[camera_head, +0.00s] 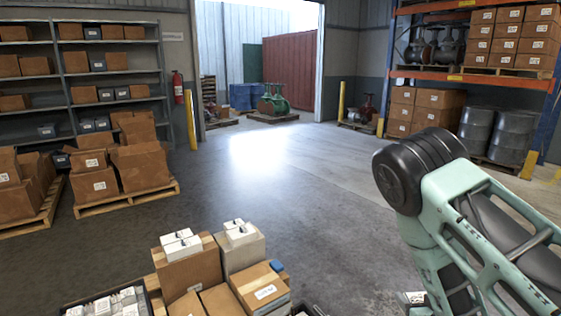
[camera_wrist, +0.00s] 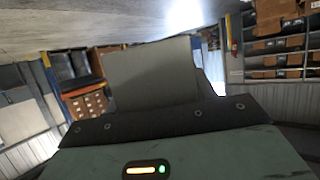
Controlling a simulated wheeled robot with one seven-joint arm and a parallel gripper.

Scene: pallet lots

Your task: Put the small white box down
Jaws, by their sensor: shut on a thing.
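In the wrist view, my gripper (camera_wrist: 157,104) is shut on the small white box (camera_wrist: 152,70), which looks pale grey in shade and fills the middle of the picture beyond the dark gripper front. In the head view, a small white piece with dark marks (camera_head: 412,298) shows at the bottom edge beside my arm; I cannot tell whether it is the held box. My gripper itself is not clear there. Other small white boxes sit on a brown carton (camera_head: 188,269) and on a grey carton (camera_head: 241,253) in the stack in front of me.
A dark crate of white packs (camera_head: 108,304) is at the bottom left. A labelled carton (camera_head: 260,288) with a blue item (camera_head: 276,266) is in the near stack. Loaded pallets (camera_head: 125,198) stand at left, drums (camera_head: 492,133) at right. The middle floor is clear.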

